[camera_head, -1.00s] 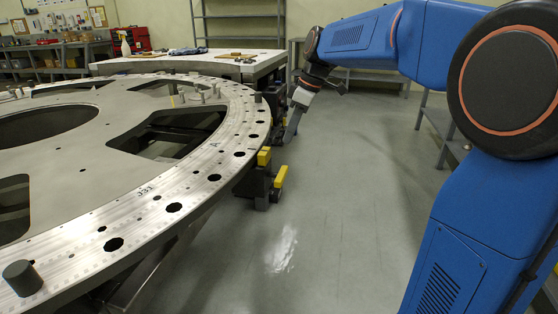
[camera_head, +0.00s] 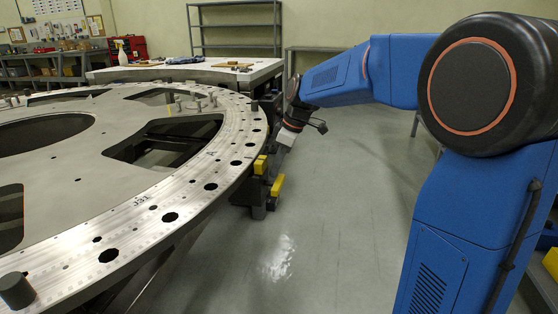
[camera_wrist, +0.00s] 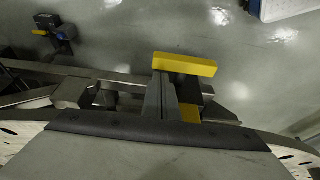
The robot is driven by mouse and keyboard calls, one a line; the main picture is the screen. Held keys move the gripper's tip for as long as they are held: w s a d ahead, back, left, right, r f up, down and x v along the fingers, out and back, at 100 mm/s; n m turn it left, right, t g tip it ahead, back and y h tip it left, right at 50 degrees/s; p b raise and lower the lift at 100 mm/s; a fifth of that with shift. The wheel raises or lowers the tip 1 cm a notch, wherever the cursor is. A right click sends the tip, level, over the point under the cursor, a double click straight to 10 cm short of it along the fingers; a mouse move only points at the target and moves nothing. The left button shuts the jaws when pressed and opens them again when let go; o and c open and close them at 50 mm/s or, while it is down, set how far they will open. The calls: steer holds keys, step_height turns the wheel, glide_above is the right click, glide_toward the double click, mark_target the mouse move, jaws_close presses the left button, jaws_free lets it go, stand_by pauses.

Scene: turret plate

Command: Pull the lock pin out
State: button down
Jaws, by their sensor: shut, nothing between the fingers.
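The large round metal turret plate (camera_head: 150,210) fills the left of the head view. A dark bracket at its right rim carries an upper yellow block (camera_head: 261,164) and a lower yellow bar (camera_head: 277,185). In the wrist view a yellow bar (camera_wrist: 184,64) sits crosswise on a dark upright, with another yellow part (camera_wrist: 190,113) below it. I cannot tell for certain which part is the lock pin. My gripper (camera_head: 282,143) is shut and empty, just above and right of the yellow parts, apart from them. A broad grey shape hides the bottom of the wrist view.
A grey-topped table (camera_head: 180,72) with a spray bottle (camera_head: 122,52) stands behind the plate. Empty shelving (camera_head: 235,28) is at the back wall. The floor (camera_head: 340,230) right of the plate is clear. Another yellow-and-dark fixture (camera_wrist: 58,31) shows in the wrist view.

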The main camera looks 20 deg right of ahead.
mark_target(284, 177)
steer(key=shift+f, duration=0.2)
steer(key=shift+s+d, duration=0.5)
steer(key=shift+d, duration=0.3)
steer(key=shift+s+d, duration=0.45)
steer(key=shift+d, duration=0.3)
